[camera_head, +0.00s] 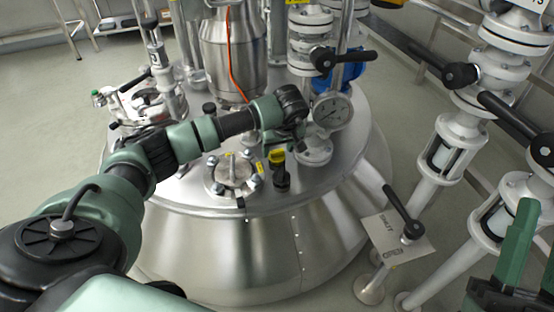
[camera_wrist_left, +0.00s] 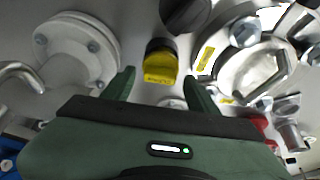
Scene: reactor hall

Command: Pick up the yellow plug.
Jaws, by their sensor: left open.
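The yellow plug (camera_head: 277,157) sits on a dark fitting on the steel vessel lid (camera_head: 330,180), near its front edge. In the left wrist view the yellow plug (camera_wrist_left: 160,68) shows between and just beyond my left fingertips. My left gripper (camera_head: 284,143) points down over it and is open. In the left wrist view the left gripper (camera_wrist_left: 158,84) has a finger on each side of the plug, with gaps on both sides. Whether the fingers reach down beside it I cannot tell. My right gripper (camera_head: 534,240) is at the lower right edge, partly cut off, its fingers apart.
A pressure gauge (camera_head: 332,112) stands close to the right of my left gripper. A clamped round port (camera_head: 232,172) is to the left of the plug. Valves with black handles and white pipes (camera_head: 462,130) fill the right side. Floor (camera_head: 50,120) is clear at the left.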

